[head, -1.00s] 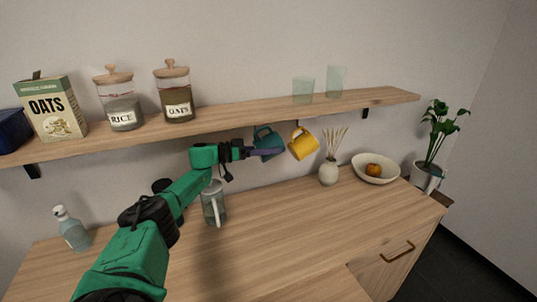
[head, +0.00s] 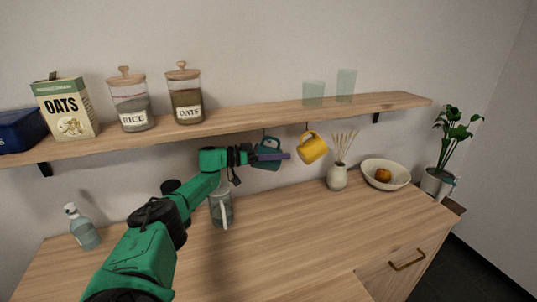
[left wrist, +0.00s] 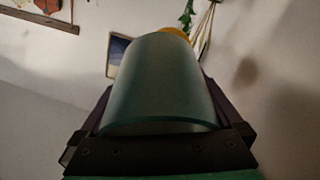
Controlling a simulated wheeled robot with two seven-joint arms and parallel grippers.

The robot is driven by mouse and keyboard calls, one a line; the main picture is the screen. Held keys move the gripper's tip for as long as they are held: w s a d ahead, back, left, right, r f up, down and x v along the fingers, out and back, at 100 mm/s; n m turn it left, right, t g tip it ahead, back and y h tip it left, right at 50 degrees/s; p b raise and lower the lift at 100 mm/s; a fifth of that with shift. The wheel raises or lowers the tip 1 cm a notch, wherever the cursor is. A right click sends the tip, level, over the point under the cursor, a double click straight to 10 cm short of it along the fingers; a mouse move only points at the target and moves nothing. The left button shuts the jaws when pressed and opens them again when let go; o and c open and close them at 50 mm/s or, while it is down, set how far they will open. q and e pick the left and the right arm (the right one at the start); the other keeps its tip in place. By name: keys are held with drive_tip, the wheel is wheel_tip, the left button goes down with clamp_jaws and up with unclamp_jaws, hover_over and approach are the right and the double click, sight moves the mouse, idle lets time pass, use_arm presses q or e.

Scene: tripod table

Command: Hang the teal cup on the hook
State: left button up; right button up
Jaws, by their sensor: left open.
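The teal cup (head: 268,146) is just below the front of the shelf, handle side up. A thin dark hook (head: 264,132) shows right above it. The handle seems to meet the hook, but the contact is too small to be sure. My left gripper (head: 284,156) is open, its purple fingers around the cup and hiding part of it. In the left wrist view the cup (left wrist: 158,85) lies between the two spread fingers (left wrist: 158,100). My right gripper is in neither view.
A yellow cup (head: 312,149) hangs close to the right. The wooden shelf (head: 240,121) is right above, with jars, an oats box and glasses. A glass mug (head: 221,207), a reed vase (head: 337,178) and a bowl (head: 398,178) stand on the counter (head: 290,235).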

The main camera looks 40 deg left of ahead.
use_arm(q)
drive_tip(key=f+b+v, duration=0.1)
drive_tip(key=b+v, duration=0.3)
drive_tip(key=v, duration=1)
drive_tip(key=shift+s+r, duration=0.2)
drive_tip(key=shift+r, duration=0.3)
drive_tip(key=shift+a, duration=0.1)
